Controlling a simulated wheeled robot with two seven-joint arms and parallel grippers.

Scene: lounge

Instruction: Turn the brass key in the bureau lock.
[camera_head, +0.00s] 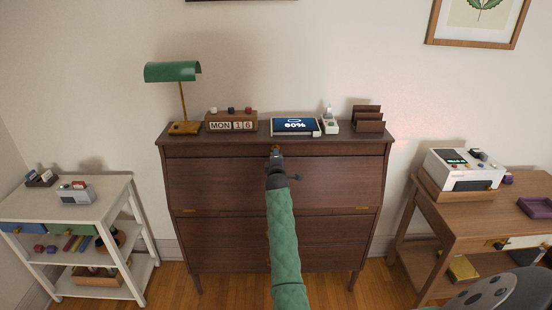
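The dark brown wooden bureau (220,183) stands against the wall with its slanted front closed. A small brass spot (276,147) shows at the top middle of the front, where the lock appears to be. My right gripper (276,155), at the end of a green quilted sleeve, reaches up to this spot from below. Its dark fingertips are at or just in front of the brass. The gripper hides most of the key and lock, so I cannot tell whether it grips the key or how the key is turned. My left gripper is not in view.
On the bureau top stand a green lamp (172,72), a calendar block (231,122), a tablet reading 60% (295,126), a small white device (329,124) and a brown rack (368,119). A white cart (115,190) stands left, a wooden table (440,214) right.

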